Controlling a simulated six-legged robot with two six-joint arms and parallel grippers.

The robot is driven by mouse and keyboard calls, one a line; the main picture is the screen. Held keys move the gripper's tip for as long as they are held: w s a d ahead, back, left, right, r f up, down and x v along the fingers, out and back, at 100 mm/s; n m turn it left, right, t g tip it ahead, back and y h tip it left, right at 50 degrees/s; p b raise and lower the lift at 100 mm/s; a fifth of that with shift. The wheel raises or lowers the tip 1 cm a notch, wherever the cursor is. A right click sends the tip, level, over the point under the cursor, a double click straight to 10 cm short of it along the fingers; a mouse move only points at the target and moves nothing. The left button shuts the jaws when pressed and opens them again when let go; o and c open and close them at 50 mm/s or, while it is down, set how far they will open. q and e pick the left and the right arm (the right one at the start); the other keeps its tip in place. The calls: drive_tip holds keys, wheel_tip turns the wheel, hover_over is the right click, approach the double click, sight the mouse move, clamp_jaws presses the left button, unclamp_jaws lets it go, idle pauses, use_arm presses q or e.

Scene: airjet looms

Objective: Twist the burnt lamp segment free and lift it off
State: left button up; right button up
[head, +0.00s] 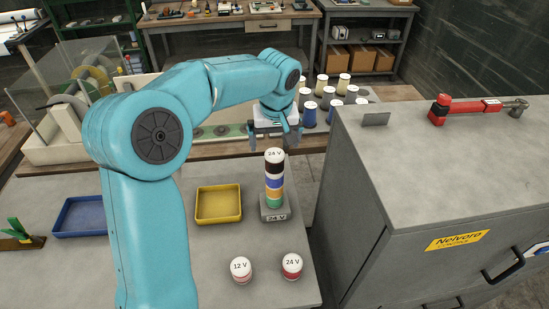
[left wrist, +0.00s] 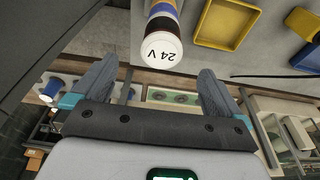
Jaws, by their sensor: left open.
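The lamp stack stands upright on a grey base (head: 274,213) marked 24 V. Its top segment (head: 274,167) has a white cap reading 24 V and a blackened band. Orange, blue and green bands lie below it. My left gripper (head: 275,145) is open and empty, just behind and above the cap in the head view. In the left wrist view the white cap (left wrist: 162,50) lies ahead of the gap between my left fingertips (left wrist: 156,72), apart from both fingers. Two loose segments with white caps and red bands, a 12 V one (head: 241,269) and a 24 V one (head: 291,266), stand in front.
A yellow tray (head: 219,220) lies left of the stack and a blue tray (head: 80,231) farther left; both look empty. A grey cabinet (head: 430,160) with a red wrench (head: 470,107) on top rises at the right. Behind, several bobbins (head: 328,97) stand on a bench.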

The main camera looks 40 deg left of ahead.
use_arm(q)
drive_tip(key=shift+r+p, duration=1.4)
drive_tip(key=shift+r, duration=0.6)
use_arm(e)
wheel_tip(320, 180, up, 3)
drive_tip(key=shift+r, duration=0.1)
